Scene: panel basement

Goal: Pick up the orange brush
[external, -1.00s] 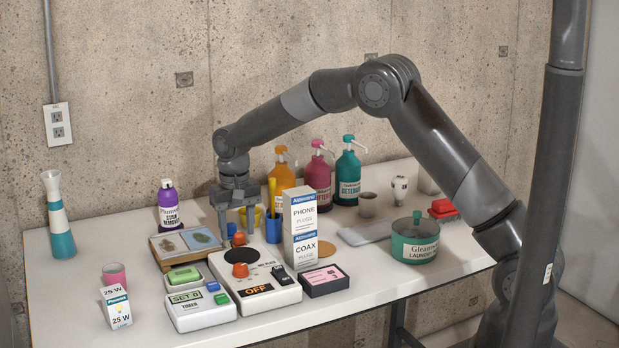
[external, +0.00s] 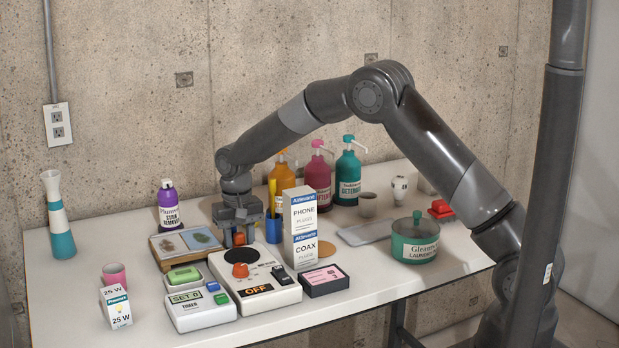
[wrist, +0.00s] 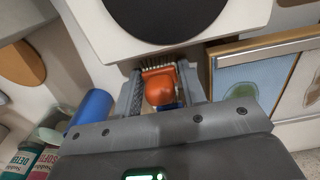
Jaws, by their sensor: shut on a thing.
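The orange brush (wrist: 160,88) lies between the two fingers of my gripper (wrist: 161,92) in the wrist view, with pale bristles at its far end. My gripper is shut on it. In the external view my gripper (external: 239,236) points down behind the white device with a black disc, and only a small orange part of the brush (external: 239,239) shows between the fingers. The brush is low, close to the table; whether it touches the table cannot be told.
The white device (external: 256,292) with an orange knob is close in front. Pump bottles stand behind. A red brush (external: 441,209) lies far right.

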